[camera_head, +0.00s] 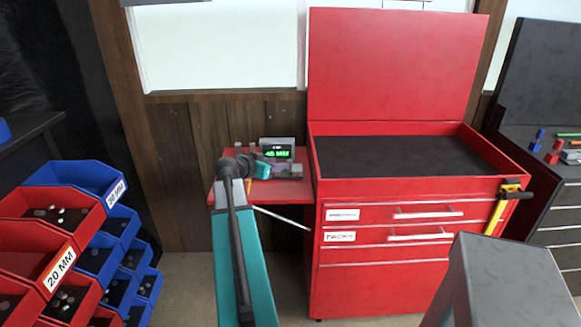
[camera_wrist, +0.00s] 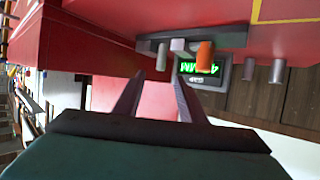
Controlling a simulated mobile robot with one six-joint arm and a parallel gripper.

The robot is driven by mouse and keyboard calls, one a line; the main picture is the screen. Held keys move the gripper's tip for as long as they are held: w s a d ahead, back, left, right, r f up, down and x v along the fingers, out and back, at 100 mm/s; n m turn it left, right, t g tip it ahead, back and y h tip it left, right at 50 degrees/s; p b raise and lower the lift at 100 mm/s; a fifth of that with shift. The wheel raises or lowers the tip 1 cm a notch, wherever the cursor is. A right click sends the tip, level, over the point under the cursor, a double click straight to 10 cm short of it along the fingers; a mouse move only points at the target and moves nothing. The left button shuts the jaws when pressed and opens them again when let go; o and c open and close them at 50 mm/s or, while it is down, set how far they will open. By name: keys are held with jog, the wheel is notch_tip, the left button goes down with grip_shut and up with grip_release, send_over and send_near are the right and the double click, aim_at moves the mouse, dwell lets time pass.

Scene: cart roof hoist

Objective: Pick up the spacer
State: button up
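My gripper (camera_wrist: 158,82) is open in the wrist view, its two dark fingers apart with only the red side shelf (camera_wrist: 110,96) behind the gap. Beyond the fingertips is a dark holder (camera_wrist: 232,36) with small pieces: a grey cylinder (camera_wrist: 162,57), a pale block (camera_wrist: 179,45) and an orange cylinder (camera_wrist: 204,55). Two more grey cylinders (camera_wrist: 249,70) stand near the display. I cannot tell which piece is the spacer. In the head view my gripper is over the red side shelf (camera_head: 283,192), mostly hidden by my arm.
A display with green digits (camera_head: 277,152) stands at the shelf's back. The red tool cart (camera_head: 405,280) with raised lid is to the right, with a yellow tool (camera_head: 500,206) on its side. Red and blue bins (camera_head: 78,172) stand left. A dark workbench (camera_head: 556,200) is far right.

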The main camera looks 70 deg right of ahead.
aim_at(289, 161)
jog(key=shift+x, duration=1.35)
jog(key=shift+p+x, duration=1.25)
jog(key=shift+x, duration=0.6)
jog(key=shift+s+d+f, duration=0.15)
jog(key=shift+d+f, duration=0.15)
jog(key=shift+d, duration=0.35)
grip_shut()
